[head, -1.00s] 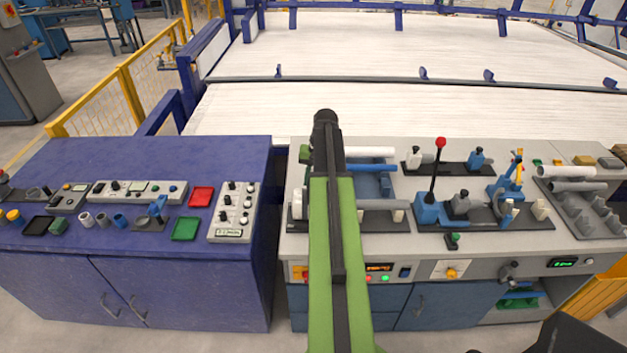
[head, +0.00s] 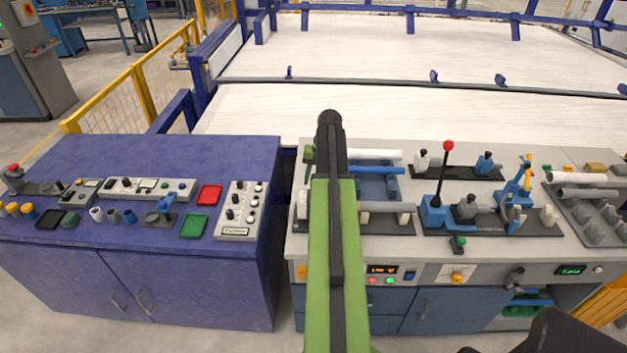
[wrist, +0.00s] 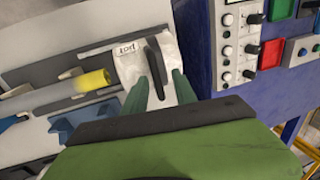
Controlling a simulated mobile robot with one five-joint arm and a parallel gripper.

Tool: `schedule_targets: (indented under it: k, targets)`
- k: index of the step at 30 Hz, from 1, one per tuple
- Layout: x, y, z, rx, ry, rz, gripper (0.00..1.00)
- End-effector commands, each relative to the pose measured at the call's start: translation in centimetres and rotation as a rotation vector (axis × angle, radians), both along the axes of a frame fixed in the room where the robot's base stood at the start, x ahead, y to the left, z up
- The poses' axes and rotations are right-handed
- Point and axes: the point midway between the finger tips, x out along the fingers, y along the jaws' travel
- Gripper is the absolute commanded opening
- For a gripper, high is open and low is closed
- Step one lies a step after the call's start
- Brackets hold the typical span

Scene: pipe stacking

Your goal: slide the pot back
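A white block with a small printed label, taken to be the pot (wrist: 141,68), shows in the wrist view on the grey bench top. A dark upright bar (wrist: 157,66) stands on its face. My gripper (wrist: 161,84) has two dark green fingers spread apart at the block, one on each side of the bar's lower end. Contact cannot be made out. In the head view my arm (head: 333,220) reaches over the right bench and hides the fingers and most of this spot. A white piece (head: 301,205) shows just left of the arm; whether it is the pot is unclear.
A yellow-ended rod (wrist: 92,80) and a blue holder (wrist: 85,122) lie left of the block in the wrist view. The blue bench (head: 215,160) with switch panels stands to the left across a narrow gap. A red-knobbed lever (head: 447,147) stands to the right.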

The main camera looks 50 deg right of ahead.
Motion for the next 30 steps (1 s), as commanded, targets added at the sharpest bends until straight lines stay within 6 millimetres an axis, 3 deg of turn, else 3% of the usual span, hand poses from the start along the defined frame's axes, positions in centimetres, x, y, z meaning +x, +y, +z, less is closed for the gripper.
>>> schedule_targets:
  k: [5,22,26,30]
  targets:
    - [-0.3,-0.3,2.6,0.0,0.0,-0.001,0.33]
    - [-2.2,-1.6,15.2,0.002,-0.001,0.001,0.33]
    - [-2.5,-1.9,16.8,0.002,-0.001,0.001,0.33]
    - [-2.7,-1.9,17.0,0.002,-0.002,0.002,0.33]
